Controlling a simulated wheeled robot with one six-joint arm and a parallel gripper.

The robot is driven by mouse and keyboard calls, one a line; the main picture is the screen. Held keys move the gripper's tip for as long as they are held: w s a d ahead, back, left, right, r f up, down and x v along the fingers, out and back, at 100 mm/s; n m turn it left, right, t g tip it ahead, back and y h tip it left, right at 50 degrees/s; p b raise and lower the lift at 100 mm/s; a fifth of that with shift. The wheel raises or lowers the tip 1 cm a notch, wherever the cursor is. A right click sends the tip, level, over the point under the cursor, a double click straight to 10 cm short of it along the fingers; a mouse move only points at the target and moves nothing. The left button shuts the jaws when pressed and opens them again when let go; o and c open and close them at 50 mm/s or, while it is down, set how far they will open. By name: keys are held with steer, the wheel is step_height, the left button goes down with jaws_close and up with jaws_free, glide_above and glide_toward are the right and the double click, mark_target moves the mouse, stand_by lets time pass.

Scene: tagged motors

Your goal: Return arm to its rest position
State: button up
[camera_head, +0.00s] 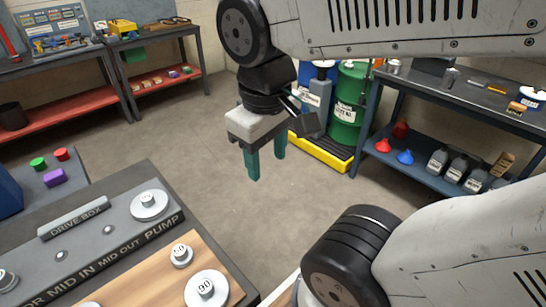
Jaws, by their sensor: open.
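My arm reaches across the upper right of the head view, from a large base joint at the lower right up to a wrist joint at the top. My gripper (265,165) hangs down from the wrist. Its two green fingers are apart and empty, in the air over the bare floor.
Behind my gripper stand a green drum (348,105) and a yellow spill tray (325,158). A dark shelf bench (455,110) with bottles and funnels is at the right. Workbenches line the back left. The middle floor (170,130) is clear.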

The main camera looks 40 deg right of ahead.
steer(key=shift+s+m+t+y, duration=0.4)
steer(key=shift+s+m, duration=0.3)
stand_by(0.8)
